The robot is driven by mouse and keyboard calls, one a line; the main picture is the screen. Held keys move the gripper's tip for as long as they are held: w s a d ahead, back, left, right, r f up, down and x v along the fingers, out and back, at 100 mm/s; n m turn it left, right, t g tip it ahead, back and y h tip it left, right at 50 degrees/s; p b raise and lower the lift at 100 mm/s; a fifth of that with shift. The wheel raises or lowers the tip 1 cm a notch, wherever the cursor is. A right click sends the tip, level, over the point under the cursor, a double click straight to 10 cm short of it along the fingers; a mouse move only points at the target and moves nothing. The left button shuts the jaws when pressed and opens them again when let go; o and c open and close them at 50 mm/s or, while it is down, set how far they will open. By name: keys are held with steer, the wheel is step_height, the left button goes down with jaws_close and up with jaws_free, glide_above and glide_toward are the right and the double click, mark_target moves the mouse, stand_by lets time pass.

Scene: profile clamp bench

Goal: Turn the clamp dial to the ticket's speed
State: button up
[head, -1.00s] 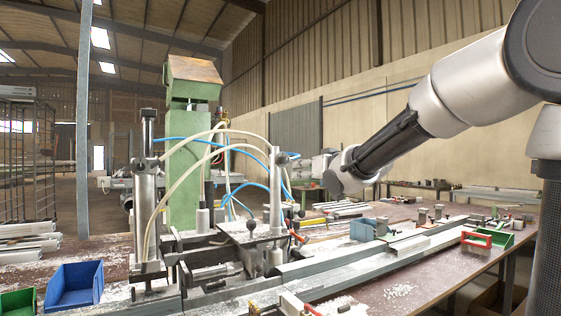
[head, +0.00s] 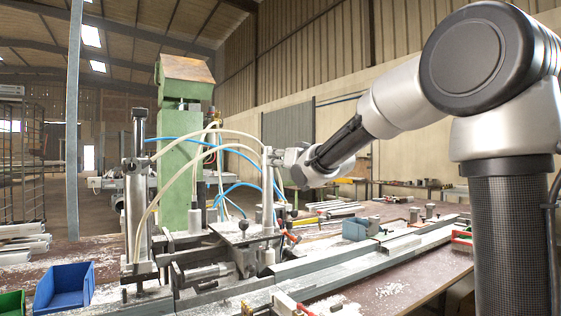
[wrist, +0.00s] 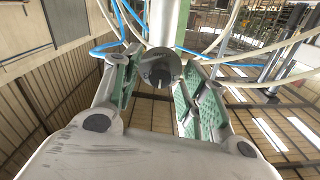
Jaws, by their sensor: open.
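A round grey dial-like part (wrist: 161,70) with a dark centre and small marks shows in the wrist view, at the end of a pale cylinder. My gripper (wrist: 158,58) is open, its two green-padded fingers on either side of this part. I cannot tell whether they touch it, and its setting is too small to read. In the head view my gripper (head: 283,160) is beside the upright cylinder of the clamp machine (head: 174,180). The dial cannot be made out there. I cannot make out a ticket in either view.
Blue and clear hoses (head: 237,150) loop close to my gripper. A blue bin (head: 65,288) and a green bin (head: 12,303) stand at the front left. Metal profiles (head: 350,268) lie along the bench. A second blue bin (head: 357,229) stands to the right.

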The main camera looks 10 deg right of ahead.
jaws_close()
steer(key=shift+n, duration=0.3)
steer(key=n, duration=1.1)
stand_by(0.4)
steer(key=shift+n, duration=0.3)
